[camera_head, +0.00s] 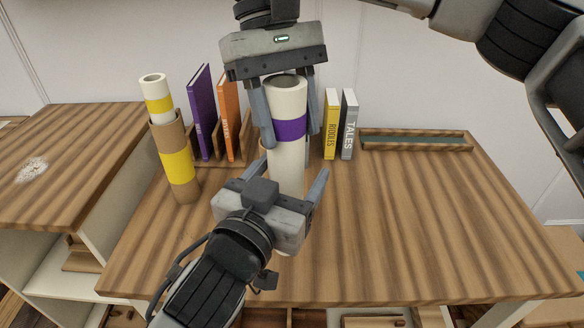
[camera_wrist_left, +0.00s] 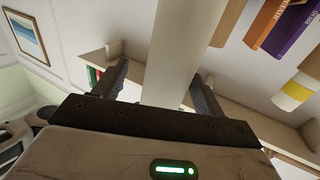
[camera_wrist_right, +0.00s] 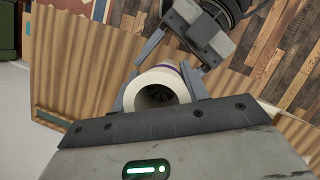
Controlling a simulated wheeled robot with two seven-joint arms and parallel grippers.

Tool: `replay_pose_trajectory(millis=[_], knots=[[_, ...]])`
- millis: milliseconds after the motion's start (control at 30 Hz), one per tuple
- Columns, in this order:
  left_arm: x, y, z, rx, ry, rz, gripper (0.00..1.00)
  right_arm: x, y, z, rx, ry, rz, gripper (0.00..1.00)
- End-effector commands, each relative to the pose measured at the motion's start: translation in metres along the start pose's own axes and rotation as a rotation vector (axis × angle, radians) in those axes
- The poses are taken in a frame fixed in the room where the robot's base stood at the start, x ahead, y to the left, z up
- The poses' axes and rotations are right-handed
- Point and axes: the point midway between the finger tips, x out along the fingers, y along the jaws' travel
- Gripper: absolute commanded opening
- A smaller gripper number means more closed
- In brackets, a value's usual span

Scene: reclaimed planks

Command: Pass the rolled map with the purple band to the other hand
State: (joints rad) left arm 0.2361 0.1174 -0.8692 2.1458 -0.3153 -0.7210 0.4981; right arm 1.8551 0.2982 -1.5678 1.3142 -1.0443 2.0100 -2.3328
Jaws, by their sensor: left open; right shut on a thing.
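The rolled map with the purple band (camera_head: 289,128) is a cream upright tube in the middle of the head view. My right gripper (camera_head: 288,118) comes from above and is shut on its upper part. The right wrist view shows the map's hollow end (camera_wrist_right: 157,92) between the right fingers. My left gripper (camera_head: 270,180) is lower, open, with a finger on either side of the map's lower part. In the left wrist view, the map's plain tube (camera_wrist_left: 173,60) stands between the open left fingers. Whether the left fingers touch it I cannot tell.
A yellow-banded roll (camera_head: 158,95) stands in a brown tube with a yellow band (camera_head: 178,168) on the left. Purple (camera_head: 203,112) and orange (camera_head: 229,120) books stand behind. Yellow (camera_head: 331,125) and grey (camera_head: 348,125) books and a shallow tray (camera_head: 416,140) are at right. The right tabletop is clear.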

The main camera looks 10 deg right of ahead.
Motion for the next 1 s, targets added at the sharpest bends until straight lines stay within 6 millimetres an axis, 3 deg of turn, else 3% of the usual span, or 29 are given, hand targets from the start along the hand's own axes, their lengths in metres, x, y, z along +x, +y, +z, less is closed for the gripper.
replay_pose_trajectory(millis=[133, 433, 467, 633, 700, 733, 800, 1000], knots=[[0.0107, 0.0002, -0.0005, -0.001, 0.001, 0.001, 0.71, -0.0002, -0.0001, 0.0001, 0.000, 0.000, 0.000, 0.10], [0.0129, 0.0003, -0.0004, -0.002, 0.001, 0.001, 0.71, -0.0002, -0.0001, 0.0001, 0.000, 0.000, 0.000, 0.10], [0.0129, 0.0002, -0.0004, -0.002, 0.001, 0.001, 0.68, -0.0002, -0.0001, 0.0001, 0.000, 0.000, 0.000, 0.10], [0.0126, 0.0010, -0.0003, -0.002, 0.001, 0.003, 0.22, -0.0004, -0.0003, -0.0002, 0.000, 0.002, -0.001, 0.10], [0.0125, 0.0018, -0.0004, -0.003, 0.001, 0.005, 0.22, -0.0005, -0.0006, -0.0005, 0.000, 0.004, -0.002, 0.10], [0.0124, 0.0022, -0.0008, -0.003, 0.002, 0.006, 0.22, -0.0006, -0.0007, -0.0006, 0.000, 0.005, -0.003, 0.47], [0.0124, 0.0023, -0.0010, -0.003, 0.003, 0.006, 0.22, -0.0006, -0.0009, -0.0007, -0.001, 0.005, -0.003, 0.67], [0.0125, 0.0011, -0.0007, -0.002, 0.002, 0.003, 0.22, -0.0003, -0.0005, -0.0003, 0.000, 0.002, -0.002, 0.70]])
